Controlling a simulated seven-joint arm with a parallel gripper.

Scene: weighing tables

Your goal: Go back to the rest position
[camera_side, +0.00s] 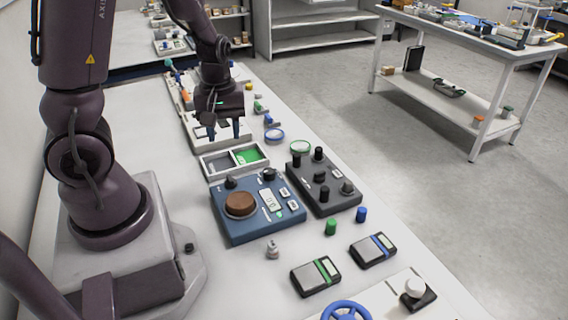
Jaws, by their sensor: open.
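My gripper (222,134) is in the upper middle of the side view, at the end of my dark arm. Its two blue-tipped fingers point down and stand apart, with nothing seen between them. It hangs over the far part of the table, over or just in front of a pale tray-like fixture (213,144). I cannot tell its exact height above that.
Nearer stand a divided tray with a green compartment (249,156), a blue device with a brown disc (240,204) and a dark knobbed device (322,180). Two small scales (315,276) (373,250) lie nearer still.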

